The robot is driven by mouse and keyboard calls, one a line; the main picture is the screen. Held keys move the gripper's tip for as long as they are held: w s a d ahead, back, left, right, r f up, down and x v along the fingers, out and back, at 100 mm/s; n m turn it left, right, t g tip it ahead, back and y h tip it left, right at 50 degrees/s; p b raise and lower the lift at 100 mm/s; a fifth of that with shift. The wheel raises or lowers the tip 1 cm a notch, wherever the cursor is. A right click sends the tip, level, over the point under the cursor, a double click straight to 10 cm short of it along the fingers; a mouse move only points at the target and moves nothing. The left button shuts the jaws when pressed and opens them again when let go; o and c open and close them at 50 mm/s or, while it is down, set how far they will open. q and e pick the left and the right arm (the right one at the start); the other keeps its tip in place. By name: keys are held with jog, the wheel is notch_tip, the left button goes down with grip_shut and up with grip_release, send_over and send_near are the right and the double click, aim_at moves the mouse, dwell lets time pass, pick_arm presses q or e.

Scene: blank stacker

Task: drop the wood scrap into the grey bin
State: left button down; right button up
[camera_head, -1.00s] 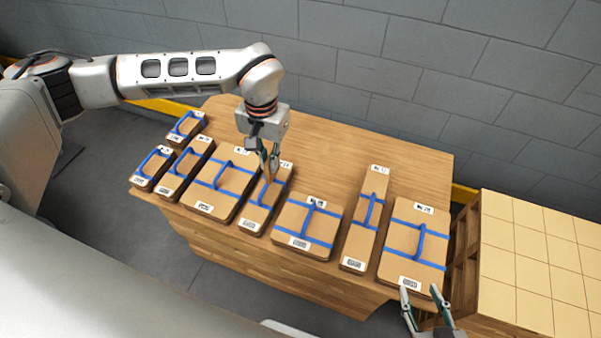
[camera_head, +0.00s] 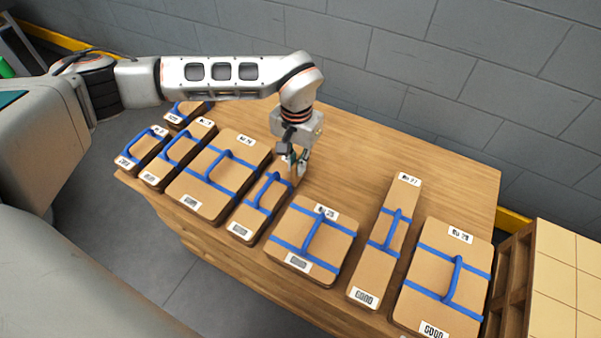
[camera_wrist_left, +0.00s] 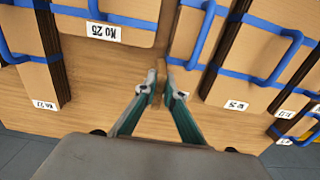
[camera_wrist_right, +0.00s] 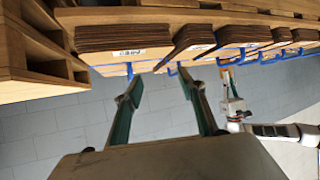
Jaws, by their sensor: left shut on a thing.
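My left gripper (camera_head: 297,164) is over the wooden table, at the far end of the narrow No. 24-side stack of blanks. In the left wrist view its fingertips (camera_wrist_left: 159,88) are close together on a small wood-coloured strip, the wood scrap (camera_wrist_left: 159,97). The scrap is mostly hidden by the fingers and blends with the table top. My right gripper (camera_wrist_right: 160,88) is open and empty in the right wrist view, in front of and below the table edge. The grey bin is not seen in any view.
Several strapped stacks of brown blanks, such as this wide one (camera_head: 313,240), line the near side of the table (camera_head: 400,160). The table's back half is clear. A pallet load (camera_head: 568,285) stands at the right. A grey wall is behind.

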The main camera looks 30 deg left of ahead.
pick_arm(q)
jog(key=shift+f, duration=0.5)
jog(key=f+b, duration=0.1)
jog(key=f, duration=0.2)
jog(key=shift+s, duration=0.2)
jog(key=shift+w+f+b, duration=0.2)
jog(key=shift+f+b, duration=0.1)
jog(key=shift+f, duration=0.15)
jog(key=shift+r, duration=0.2)
jog(key=shift+f, duration=0.15)
jog(key=c, duration=2.1)
grip_release()
jog(key=shift+c, duration=0.2)
pick_arm(e)
jog(key=shift+w+a+r, duration=0.25)
jog(key=shift+a+r, duration=0.2)
jog(key=shift+a, duration=0.05)
